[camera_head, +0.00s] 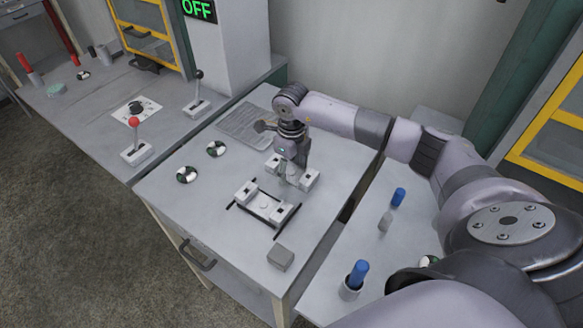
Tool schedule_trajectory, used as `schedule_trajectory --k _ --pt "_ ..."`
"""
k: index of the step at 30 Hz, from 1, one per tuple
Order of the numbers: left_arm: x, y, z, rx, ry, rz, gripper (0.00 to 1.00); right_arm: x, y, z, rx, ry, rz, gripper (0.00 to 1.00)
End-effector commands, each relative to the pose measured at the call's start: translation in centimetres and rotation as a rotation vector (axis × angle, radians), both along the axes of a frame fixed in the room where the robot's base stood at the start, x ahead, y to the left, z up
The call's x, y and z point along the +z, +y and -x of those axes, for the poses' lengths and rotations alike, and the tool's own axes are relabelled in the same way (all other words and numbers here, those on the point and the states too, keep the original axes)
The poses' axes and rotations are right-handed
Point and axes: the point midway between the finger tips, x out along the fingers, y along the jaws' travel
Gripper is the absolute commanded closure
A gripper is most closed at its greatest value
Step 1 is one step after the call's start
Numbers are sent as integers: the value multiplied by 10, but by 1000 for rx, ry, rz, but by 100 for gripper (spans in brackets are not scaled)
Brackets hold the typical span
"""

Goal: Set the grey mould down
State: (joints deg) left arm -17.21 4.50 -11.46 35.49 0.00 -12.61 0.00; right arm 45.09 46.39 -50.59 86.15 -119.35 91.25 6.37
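My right gripper (284,181) points down over the middle of the centre table, its arm reaching in from the right. Its fingertips are small and lie between two pale grey end blocks with black squares, the parts of a grey mould-like piece (309,180). The gripper hides the middle of that piece, and I cannot tell whether the fingers are closed on it or whether it touches the table. A similar pale piece with two end blocks (246,193) lies just in front, within black corner marks. My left gripper is not in view.
A small grey block (280,257) sits near the table's front corner. Blue-topped cylinders (357,274) stand on the right table. Lever boxes (136,152) stand on the left table.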

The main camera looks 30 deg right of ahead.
Motion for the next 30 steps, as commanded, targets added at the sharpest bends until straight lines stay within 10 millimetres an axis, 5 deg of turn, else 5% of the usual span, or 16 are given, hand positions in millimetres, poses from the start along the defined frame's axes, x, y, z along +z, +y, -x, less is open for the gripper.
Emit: schedule_trajectory --k 14,30 --pt "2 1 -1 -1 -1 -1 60 6 0 -1 0 -2 0 32" --pt "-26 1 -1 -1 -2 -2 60 106 0 -1 0 -3 0 32"
